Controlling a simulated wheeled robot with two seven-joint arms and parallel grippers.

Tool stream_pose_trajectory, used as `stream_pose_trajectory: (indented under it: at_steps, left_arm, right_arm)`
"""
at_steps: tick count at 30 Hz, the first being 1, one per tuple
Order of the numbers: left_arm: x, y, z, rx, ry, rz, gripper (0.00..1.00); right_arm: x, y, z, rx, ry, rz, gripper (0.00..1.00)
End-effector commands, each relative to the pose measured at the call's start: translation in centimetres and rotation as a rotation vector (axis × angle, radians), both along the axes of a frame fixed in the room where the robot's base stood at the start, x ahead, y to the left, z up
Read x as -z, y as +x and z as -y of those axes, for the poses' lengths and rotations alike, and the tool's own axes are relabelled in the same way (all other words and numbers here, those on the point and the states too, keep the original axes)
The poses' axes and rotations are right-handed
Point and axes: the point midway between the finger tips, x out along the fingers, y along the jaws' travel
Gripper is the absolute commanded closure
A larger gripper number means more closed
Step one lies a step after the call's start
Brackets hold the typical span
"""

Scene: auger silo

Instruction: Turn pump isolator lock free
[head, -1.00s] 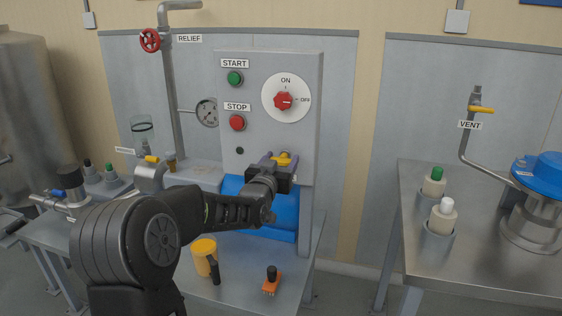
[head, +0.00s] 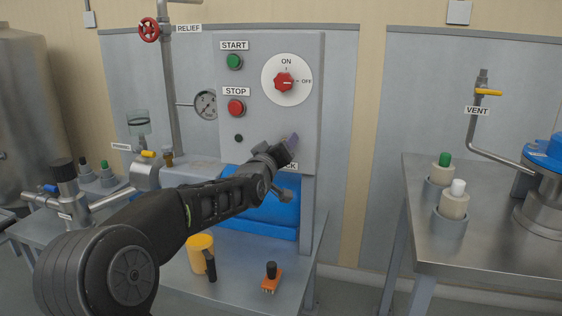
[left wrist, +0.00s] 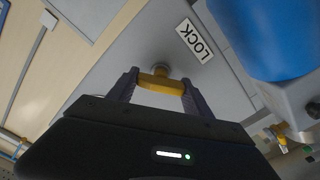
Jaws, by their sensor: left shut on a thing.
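The yellow lock handle (left wrist: 160,84) sits on a short round stem on the grey panel, beside the LOCK label (left wrist: 194,40) in the left wrist view. My left gripper (left wrist: 159,90) is shut on this handle, with a purple-grey finger at each end of it. In the head view my left gripper (head: 290,145) is rolled over at the panel's lower right and hides the handle and part of the label. The red isolator knob (head: 284,82) above has its white mark towards OFF. My right gripper is not in view.
The panel (head: 265,130) carries a green START button (head: 234,62) and a red STOP button (head: 236,107). A blue block (head: 262,220) lies below. A yellow cup (head: 200,252) and an orange brush (head: 271,279) stand on the bench. A steel table (head: 480,255) is at right.

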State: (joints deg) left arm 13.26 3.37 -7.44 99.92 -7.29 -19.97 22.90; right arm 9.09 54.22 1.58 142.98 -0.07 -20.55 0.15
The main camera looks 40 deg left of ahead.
Motion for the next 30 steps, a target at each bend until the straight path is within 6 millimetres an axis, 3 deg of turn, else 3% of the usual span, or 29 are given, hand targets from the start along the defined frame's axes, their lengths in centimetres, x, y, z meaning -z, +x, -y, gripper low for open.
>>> stream_pose_trajectory:
  at_steps: [1, 12, 21, 30]
  left_arm:
    - [0.7, 0.0, 0.0, 0.0, -0.039, 0.015, 0.82]
    - [0.7, 0.0, 0.0, 0.002, -0.372, 0.129, 0.82]
    - [0.6, 0.0, -0.1, 0.002, -0.64, 0.222, 0.82]
    - [0.4, 0.0, -0.1, 0.001, -0.843, 0.292, 0.82]
  right_arm:
    - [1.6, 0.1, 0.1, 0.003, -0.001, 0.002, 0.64]
    - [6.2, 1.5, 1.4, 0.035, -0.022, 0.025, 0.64]
    - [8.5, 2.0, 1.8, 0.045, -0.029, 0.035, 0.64]
    - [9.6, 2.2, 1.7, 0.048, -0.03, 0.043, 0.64]
